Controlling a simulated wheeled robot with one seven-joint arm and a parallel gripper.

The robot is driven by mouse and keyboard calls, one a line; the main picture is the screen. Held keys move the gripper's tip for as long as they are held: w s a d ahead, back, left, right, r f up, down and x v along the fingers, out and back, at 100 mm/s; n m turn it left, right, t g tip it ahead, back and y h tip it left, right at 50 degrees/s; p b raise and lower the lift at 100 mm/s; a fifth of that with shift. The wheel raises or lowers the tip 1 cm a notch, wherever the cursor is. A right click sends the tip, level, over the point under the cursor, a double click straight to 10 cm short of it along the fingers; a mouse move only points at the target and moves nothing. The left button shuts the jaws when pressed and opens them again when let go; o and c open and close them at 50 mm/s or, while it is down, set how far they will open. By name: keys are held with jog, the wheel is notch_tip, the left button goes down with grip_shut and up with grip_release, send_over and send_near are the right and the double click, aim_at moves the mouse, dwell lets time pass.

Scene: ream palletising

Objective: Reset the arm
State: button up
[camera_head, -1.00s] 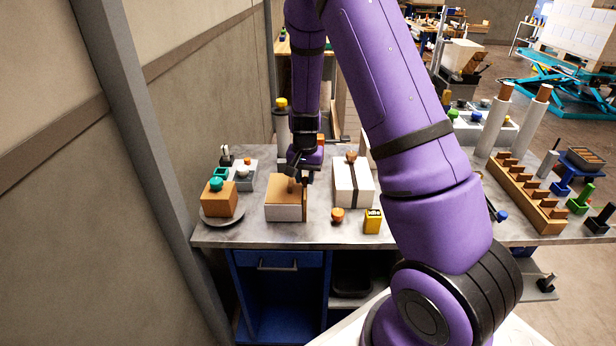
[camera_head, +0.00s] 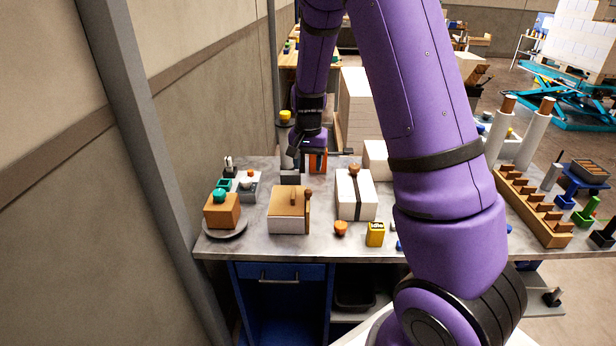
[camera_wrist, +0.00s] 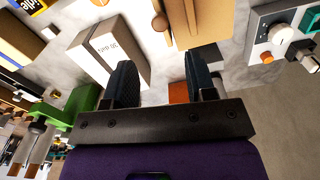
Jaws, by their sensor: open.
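My arm reaches over the grey workbench (camera_head: 260,240). My gripper (camera_head: 292,168) is behind and above a white box with a wooden top (camera_head: 289,222), apart from it. In the wrist view the two dark fingers of my gripper (camera_wrist: 160,80) stand well apart, with nothing held between them. The wooden top (camera_wrist: 205,20) shows beyond the fingers, and a white printed carton (camera_wrist: 110,48) lies to the left of it.
A white box with a dark strap (camera_head: 345,197), a yellow box (camera_head: 375,235) and an orange knob (camera_head: 340,229) stand close by. An orange-brown box (camera_head: 222,212) with a teal knob sits on a plate at left. A wooden rack (camera_head: 530,208) is at right. The wall is at left.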

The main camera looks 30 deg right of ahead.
jog(key=shift+r, duration=0.95)
jog(key=s+a+r+n+t+y, duration=0.1)
jog(key=s+a+r+n, duration=0.15)
jog(key=s+r, duration=0.45)
jog(key=s+a+r+n+t, duration=0.2)
jog(key=s+a+r, duration=0.25)
jog(key=r, duration=0.55)
jog(key=s+a+r+n+t, duration=0.1)
jog(key=s+r+n, duration=0.1)
jog(key=s, duration=0.7)
jog(key=s+a+r+n+t+h, duration=0.1)
jog(key=s+r, duration=0.3)
jog(key=s, duration=0.5)
jog(key=shift+a+n, duration=0.4)
jog(key=shift+n, duration=0.15)
